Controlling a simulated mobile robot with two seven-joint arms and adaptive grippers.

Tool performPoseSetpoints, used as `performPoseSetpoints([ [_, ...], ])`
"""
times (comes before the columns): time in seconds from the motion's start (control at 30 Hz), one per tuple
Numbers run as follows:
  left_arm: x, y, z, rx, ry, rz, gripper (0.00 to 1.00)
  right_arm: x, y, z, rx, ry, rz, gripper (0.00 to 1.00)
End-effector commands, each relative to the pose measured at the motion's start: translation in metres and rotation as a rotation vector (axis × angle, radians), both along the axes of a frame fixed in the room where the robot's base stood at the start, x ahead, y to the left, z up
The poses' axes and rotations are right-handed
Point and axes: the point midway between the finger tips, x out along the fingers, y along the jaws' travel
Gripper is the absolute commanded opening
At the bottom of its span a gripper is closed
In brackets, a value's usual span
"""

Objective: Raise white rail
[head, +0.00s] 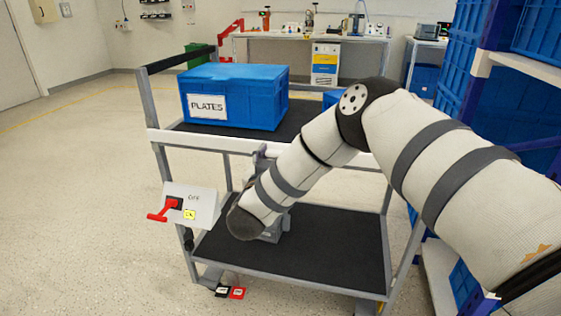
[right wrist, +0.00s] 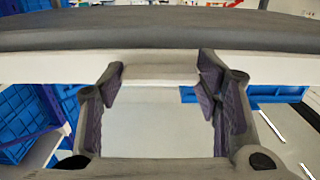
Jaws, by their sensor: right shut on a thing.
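The white rail (head: 215,144) runs along the front edge of the cart's upper shelf. It crosses the right wrist view (right wrist: 50,67) as a pale horizontal bar under a dark shelf edge. My right gripper (right wrist: 160,79) has its two purple-padded fingers on either side of a pale section of the rail, and is shut on it. In the head view my right gripper (head: 262,156) is mostly hidden behind my arm, at the middle of the rail. My left gripper is not in view.
A blue box (head: 240,94) labelled PLATES stands on the upper shelf. A switch panel (head: 198,205) with a red handle (head: 165,210) is at the cart's left front. The lower shelf (head: 335,245) is largely bare. Blue crates on a rack (head: 478,60) stand at right. Floor at left is clear.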

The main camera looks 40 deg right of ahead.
Motion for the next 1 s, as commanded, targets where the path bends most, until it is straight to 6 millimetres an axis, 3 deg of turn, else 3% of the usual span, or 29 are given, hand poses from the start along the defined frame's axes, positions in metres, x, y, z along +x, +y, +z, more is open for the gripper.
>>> performPoseSetpoints([
  [0.03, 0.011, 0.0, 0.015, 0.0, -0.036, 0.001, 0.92, 0.001, 0.0, 0.031, -0.005, -0.023, -0.001, 0.08],
  [0.1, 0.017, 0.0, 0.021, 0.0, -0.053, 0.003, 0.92, 0.001, 0.0, 0.041, -0.005, -0.023, 0.0, 0.08],
  [0.4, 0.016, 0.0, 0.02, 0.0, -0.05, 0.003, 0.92, 0.001, -0.001, 0.037, -0.008, -0.017, -0.003, 0.08],
  [0.43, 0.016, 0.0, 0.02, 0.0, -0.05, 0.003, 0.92, 0.001, -0.001, 0.037, -0.008, -0.017, -0.003, 0.6],
  [0.5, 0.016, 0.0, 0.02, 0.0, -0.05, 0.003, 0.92, 0.001, -0.001, 0.037, -0.007, -0.016, -0.002, 0.76],
  [0.83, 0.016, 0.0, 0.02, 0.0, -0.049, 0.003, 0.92, 0.0, 0.001, 0.033, -0.003, -0.008, -0.001, 0.78],
  [1.0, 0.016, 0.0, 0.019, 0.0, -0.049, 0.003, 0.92, -0.018, 0.024, 0.032, -0.003, -0.005, 0.004, 0.78],
])
